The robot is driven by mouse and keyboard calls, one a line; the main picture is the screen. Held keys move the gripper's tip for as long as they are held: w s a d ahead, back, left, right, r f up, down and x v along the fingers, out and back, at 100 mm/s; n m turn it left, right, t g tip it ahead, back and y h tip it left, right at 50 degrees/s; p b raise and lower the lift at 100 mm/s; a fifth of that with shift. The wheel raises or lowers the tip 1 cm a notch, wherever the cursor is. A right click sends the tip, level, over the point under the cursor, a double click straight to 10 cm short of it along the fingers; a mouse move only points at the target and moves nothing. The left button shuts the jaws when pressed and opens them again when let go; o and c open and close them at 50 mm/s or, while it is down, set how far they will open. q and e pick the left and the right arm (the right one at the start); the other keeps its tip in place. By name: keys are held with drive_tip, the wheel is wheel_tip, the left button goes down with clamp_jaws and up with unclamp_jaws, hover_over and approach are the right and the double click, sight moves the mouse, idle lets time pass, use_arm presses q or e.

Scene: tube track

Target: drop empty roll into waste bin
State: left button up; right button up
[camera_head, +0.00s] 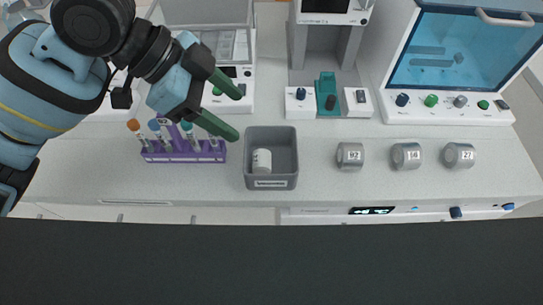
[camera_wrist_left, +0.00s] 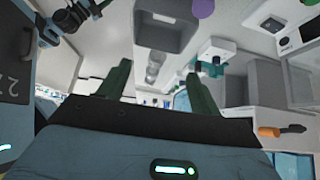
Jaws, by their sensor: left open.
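A grey open-topped waste bin (camera_head: 248,165) stands near the front of the bench, left of centre. A small white roll (camera_head: 262,161) lies inside it at the left. My left gripper (camera_head: 236,115) is open and empty, its two green fingers apart, above and just left of the bin. In the left wrist view its fingers (camera_wrist_left: 157,68) are also spread with nothing between them, and the grey bin (camera_wrist_left: 160,42) shows at the top. My right gripper is not in either view.
A purple rack (camera_head: 185,156) with several capped tubes stands left of the bin, below my left arm. Three grey labelled cylinders (camera_head: 350,156) (camera_head: 406,156) (camera_head: 459,156) stand in a row to the right. Machines line the back. Bench between bin and cylinders is clear.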

use_arm(q)
drive_tip(key=v, duration=0.4)
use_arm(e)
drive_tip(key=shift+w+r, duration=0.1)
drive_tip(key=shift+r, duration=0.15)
use_arm(q)
drive_tip(key=shift+f, duration=0.1)
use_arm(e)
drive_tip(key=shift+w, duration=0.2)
use_arm(q)
drive_tip(key=shift+s, duration=0.1)
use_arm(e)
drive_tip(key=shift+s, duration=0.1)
